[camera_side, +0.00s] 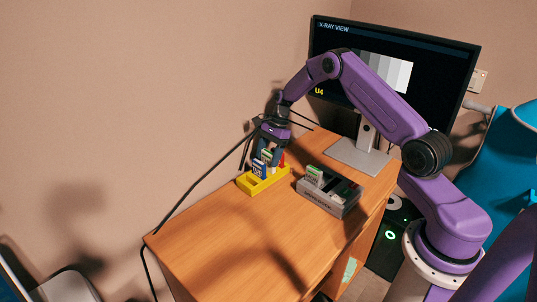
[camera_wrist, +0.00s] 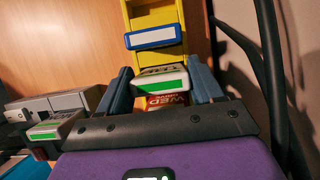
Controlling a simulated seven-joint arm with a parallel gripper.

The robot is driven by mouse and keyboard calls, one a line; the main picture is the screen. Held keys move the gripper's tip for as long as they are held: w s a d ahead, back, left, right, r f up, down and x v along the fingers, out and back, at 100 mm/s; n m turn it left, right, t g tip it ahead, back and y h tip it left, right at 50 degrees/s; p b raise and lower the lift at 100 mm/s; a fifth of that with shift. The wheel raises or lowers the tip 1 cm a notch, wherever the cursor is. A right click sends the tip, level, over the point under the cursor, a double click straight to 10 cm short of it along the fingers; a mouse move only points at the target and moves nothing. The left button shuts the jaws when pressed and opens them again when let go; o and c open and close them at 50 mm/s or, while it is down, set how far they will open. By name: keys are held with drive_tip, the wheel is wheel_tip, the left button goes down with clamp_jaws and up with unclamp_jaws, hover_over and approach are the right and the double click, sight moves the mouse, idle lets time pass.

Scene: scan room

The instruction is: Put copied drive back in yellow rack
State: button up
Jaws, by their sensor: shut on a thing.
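My gripper (camera_side: 270,152) is over the yellow rack (camera_side: 264,185) on the wooden desk. In the wrist view its two blue-grey fingers (camera_wrist: 160,82) are shut on a white drive with a green label (camera_wrist: 160,78). The held drive is between a blue-and-white drive (camera_wrist: 154,38) and a red drive marked WED (camera_wrist: 167,101), both in the yellow rack (camera_wrist: 152,15). In the side view the blue drive (camera_side: 259,168) stands in front of the held drive. The held drive's lower end is hidden, so I cannot tell whether it touches the rack floor.
A grey dock (camera_side: 335,200) right of the rack holds another green-labelled drive (camera_side: 314,174). A monitor (camera_side: 395,70) reading "X-RAY VIEW" and "U4" stands behind on a grey foot. Black cables run beside the rack. The desk's front left is clear.

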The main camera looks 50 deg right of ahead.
drive_tip(key=shift+f, duration=0.65)
idle(0.3)
drive_tip(key=o, duration=1.3)
drive_tip(key=shift+o, duration=0.5)
drive_tip(key=shift+r, duration=3.45)
